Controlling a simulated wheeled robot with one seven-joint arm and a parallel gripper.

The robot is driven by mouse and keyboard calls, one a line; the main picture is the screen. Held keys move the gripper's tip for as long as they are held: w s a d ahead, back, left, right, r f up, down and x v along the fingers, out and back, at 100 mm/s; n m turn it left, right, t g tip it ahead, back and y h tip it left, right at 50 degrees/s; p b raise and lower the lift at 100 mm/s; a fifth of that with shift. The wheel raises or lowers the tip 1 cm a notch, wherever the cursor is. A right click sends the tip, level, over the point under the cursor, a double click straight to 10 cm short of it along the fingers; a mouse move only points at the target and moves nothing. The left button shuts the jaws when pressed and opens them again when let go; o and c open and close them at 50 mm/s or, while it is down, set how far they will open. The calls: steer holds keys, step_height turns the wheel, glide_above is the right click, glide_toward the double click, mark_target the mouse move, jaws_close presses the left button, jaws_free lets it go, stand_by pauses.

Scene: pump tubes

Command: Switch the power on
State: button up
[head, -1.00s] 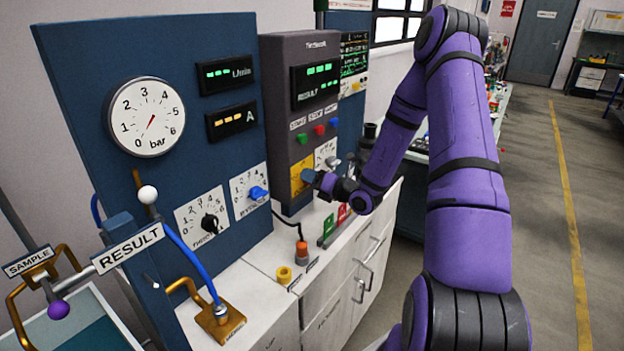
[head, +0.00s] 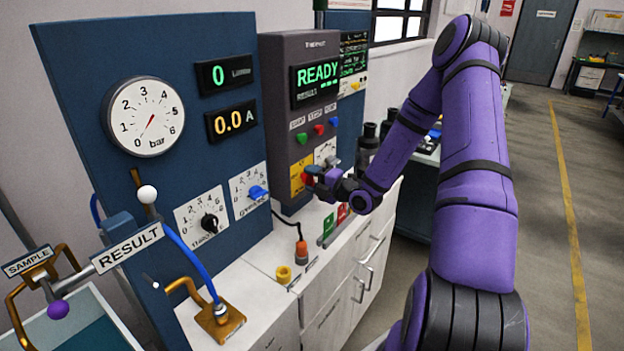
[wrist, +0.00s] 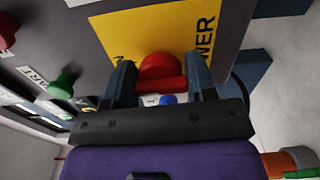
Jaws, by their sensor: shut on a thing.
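The power switch is a red knob (wrist: 160,72) on a yellow plate (wrist: 125,35) marked POWER in the wrist view. In the head view the red knob (head: 307,179) shows in front of the yellow plate (head: 296,170) on the grey cabinet. My gripper (wrist: 160,78) has one finger on each side of the knob and is shut on it. In the head view my gripper (head: 313,180) is at the plate from the right. The grey cabinet's display (head: 317,73) reads READY in green.
Green, red and blue buttons (head: 318,129) sit above the plate. A blue panel (head: 90,60) with a bar gauge (head: 145,117) stands to the left. The white bench top (head: 265,262) below carries an orange plug (head: 301,250) and a yellow ring (head: 283,274).

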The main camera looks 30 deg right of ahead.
steer(key=shift+m, duration=0.3)
steer(key=o, duration=0.9)
steer(key=shift+o, duration=0.2)
steer(key=shift+s, duration=0.1)
steer(key=v, duration=1)
steer(key=shift+s, duration=0.3)
steer(key=shift+d, duration=0.15)
steer(key=shift+r, duration=0.1)
